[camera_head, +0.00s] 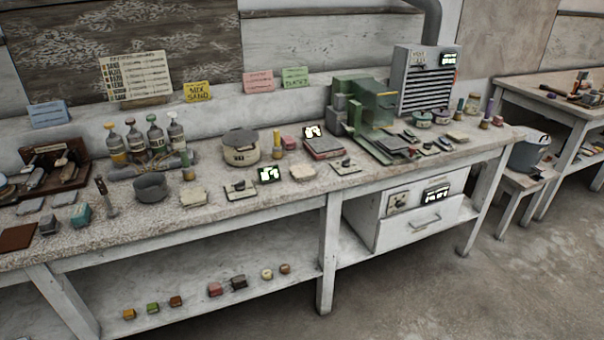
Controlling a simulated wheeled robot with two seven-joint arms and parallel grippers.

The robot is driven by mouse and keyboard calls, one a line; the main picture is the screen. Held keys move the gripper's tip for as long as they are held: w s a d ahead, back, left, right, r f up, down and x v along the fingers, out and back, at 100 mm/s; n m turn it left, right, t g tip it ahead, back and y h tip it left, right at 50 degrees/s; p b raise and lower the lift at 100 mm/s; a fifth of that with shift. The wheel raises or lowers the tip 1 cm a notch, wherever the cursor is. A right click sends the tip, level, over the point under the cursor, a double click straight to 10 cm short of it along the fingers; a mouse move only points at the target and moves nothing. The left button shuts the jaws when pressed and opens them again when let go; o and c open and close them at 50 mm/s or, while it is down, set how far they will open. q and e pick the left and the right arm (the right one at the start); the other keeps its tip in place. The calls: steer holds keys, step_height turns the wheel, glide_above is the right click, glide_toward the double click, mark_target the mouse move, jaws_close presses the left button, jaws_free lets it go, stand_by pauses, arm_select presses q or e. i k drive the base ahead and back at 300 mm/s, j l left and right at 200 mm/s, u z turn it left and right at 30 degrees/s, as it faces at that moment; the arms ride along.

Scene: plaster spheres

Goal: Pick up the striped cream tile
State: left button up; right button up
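No tile with clear stripes can be made out at this size. Several flat cream pieces lie on the workbench (265,208). One cream piece (193,197) lies near the front edge, right of a dark grey round pot (150,187). Another cream piece (303,172) lies near the middle, right of a small lit display (269,175). A third cream piece (457,136) lies toward the right end. I cannot tell which of them is the striped one. Neither of my grippers shows in the head view.
A green machine (375,105) and a grey vented cabinet (425,80) stand at the back right. Several bottles (135,140) and a lidded tin (240,148) stand left of them. Small coloured blocks line the lower shelf (200,300). The floor (400,290) in front is clear.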

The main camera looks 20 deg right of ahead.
mark_target(303, 171)
steer(key=u, duration=0.4)
steer(key=l+u, duration=0.9)
steer(key=l, duration=0.45)
steer(key=k+l+u, duration=0.15)
steer(key=l, duration=0.35)
steer(key=k+l, duration=0.1)
steer(key=l, duration=0.35)
steer(key=k+l+u, duration=0.15)
steer(key=l, duration=0.75)
steer(key=k+u, duration=0.05)
